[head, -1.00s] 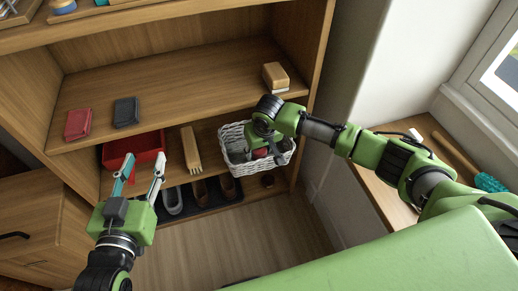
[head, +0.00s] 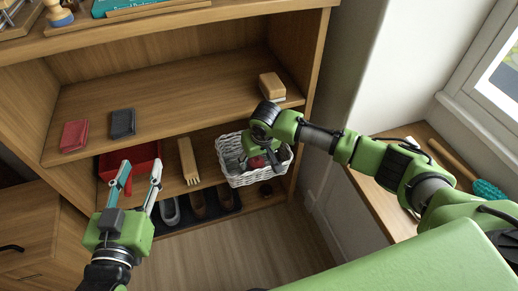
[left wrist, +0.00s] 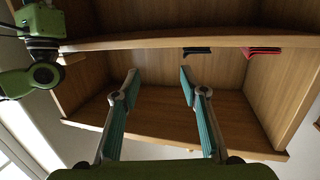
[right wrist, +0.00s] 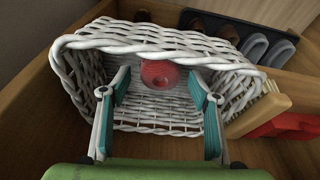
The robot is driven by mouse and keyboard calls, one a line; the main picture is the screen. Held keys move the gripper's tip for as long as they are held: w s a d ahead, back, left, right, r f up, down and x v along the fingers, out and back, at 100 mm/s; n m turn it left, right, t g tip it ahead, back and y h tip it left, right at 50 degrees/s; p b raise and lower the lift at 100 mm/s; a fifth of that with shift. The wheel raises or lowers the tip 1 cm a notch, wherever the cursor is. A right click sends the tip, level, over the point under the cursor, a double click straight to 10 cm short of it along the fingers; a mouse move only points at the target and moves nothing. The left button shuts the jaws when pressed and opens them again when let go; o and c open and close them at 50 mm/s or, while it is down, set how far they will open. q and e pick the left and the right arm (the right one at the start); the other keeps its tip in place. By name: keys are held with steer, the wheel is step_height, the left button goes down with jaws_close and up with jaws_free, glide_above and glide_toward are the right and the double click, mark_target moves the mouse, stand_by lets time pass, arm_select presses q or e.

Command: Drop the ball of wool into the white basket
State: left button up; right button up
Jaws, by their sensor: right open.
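The white wicker basket (head: 250,180) stands on the lower shelf at its right end; it fills much of the right wrist view (right wrist: 85,42). The red ball of wool (right wrist: 160,74) is inside it, and shows partly in the head view (head: 257,162). My right gripper (right wrist: 160,88) reaches into the basket with its fingers wide apart. The ball lies between and just beyond the fingertips, with a gap on each side. In the head view the wrist hides part of the basket. My left gripper (head: 142,174) is open and empty in front of the shelves.
A wooden brush (head: 188,161) and a red tray (head: 112,160) are left of the basket. Shoes (head: 200,204) stand on a dark mat below. The middle shelf above holds a wooden block (head: 272,86) and red (head: 74,136) and dark (head: 123,123) cases.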

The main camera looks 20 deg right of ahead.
mark_target(258, 165)
steer(key=p+v, duration=0.2)
steer(key=v, duration=0.3)
steer(key=shift+r, duration=0.4)
steer(key=p+v, duration=0.2)
steer(key=v, duration=0.4)
steer(key=s+a+f+n+y, duration=0.2)
steer(key=s+a+f+y, duration=0.15)
steer(key=s+a, duration=0.75)
arm_select(q)
steer(key=s+a+f+g+y, duration=0.1)
steer(key=s+a+f+g, duration=0.2)
steer(key=s+f+g, duration=0.3)
steer(key=s+a+f+g+y, duration=0.2)
steer(key=s+f+g, duration=0.3)
steer(key=s+f, duration=0.5)
steer(key=shift+s+a+f+n+g, duration=0.3)
steer(key=shift+a+g, duration=0.1)
steer(key=shift+a, duration=0.4)
arm_select(e)
steer(key=s+d+f+m+t+h, duration=0.1)
steer(key=s+d+h, duration=0.2)
steer(key=s+d, duration=1.2)
steer(key=shift+s+f, duration=0.2)
steer(key=shift+f, duration=0.05)
arm_select(q)
steer(key=shift+w, duration=0.15)
